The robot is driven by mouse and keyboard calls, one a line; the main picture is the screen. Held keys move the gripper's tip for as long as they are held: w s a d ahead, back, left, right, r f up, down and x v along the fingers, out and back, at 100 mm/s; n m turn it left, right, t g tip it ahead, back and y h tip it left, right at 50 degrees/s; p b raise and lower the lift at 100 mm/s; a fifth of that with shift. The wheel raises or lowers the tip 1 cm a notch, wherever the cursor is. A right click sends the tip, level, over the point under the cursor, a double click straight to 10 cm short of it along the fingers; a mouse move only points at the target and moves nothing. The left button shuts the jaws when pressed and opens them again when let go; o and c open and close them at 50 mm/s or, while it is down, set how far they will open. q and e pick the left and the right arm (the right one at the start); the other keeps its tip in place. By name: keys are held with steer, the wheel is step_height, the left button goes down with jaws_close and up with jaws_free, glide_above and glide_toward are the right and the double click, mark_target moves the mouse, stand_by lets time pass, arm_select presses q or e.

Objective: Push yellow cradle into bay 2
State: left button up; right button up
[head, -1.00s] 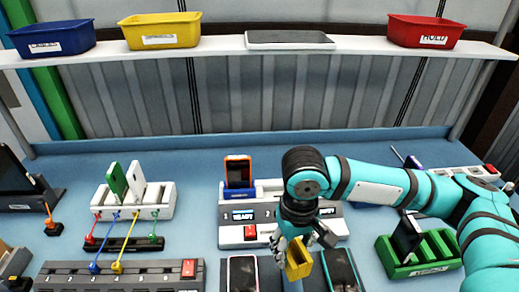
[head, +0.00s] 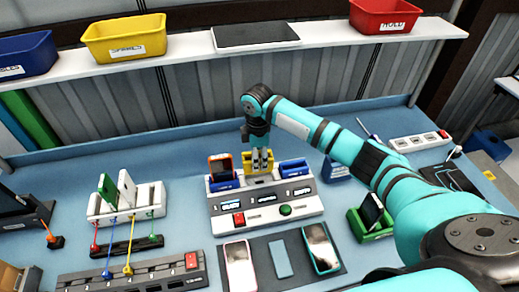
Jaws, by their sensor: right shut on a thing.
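The yellow cradle (head: 262,175) is at the middle bay of the white dock (head: 265,207), between two blue cradles. My right gripper (head: 258,156) points down and is shut on the yellow cradle from above. I cannot tell whether the cradle is fully seated. The left blue cradle (head: 223,184) holds an orange phone (head: 221,166). The right blue cradle (head: 294,173) is empty. The dock front has small displays, a red button (head: 239,219) and a green button (head: 285,210). My left gripper is not in view.
Phones lie on a dark mat (head: 263,253) in front of the dock. A green holder (head: 368,227) stands to the right, a white rack (head: 128,207) to the left. A shelf (head: 180,66) with bins runs behind. Blue table is clear behind the dock.

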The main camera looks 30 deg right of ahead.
steer(key=shift+d+f+n, duration=0.15)
steer(key=shift+d+n, duration=0.1)
steer(key=shift+n, duration=0.05)
steer(key=shift+f, duration=1.15)
step_height(320, 180, down, 3)
steer(key=shift+r+b, duration=0.2)
steer(key=shift+b, duration=1)
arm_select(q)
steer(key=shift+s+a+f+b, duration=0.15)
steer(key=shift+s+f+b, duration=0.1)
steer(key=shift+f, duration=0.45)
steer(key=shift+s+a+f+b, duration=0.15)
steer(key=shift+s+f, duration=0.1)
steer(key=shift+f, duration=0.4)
arm_select(e)
steer(key=shift+f, duration=0.9)
arm_select(q)
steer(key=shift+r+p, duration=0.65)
steer(key=shift+p, duration=0.05)
arm_select(e)
steer(key=shift+d, duration=0.1)
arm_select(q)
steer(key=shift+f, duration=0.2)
arm_select(e)
steer(key=shift+s+f, duration=0.1)
steer(key=shift+f, duration=0.45)
steer(key=shift+s+f, duration=0.1)
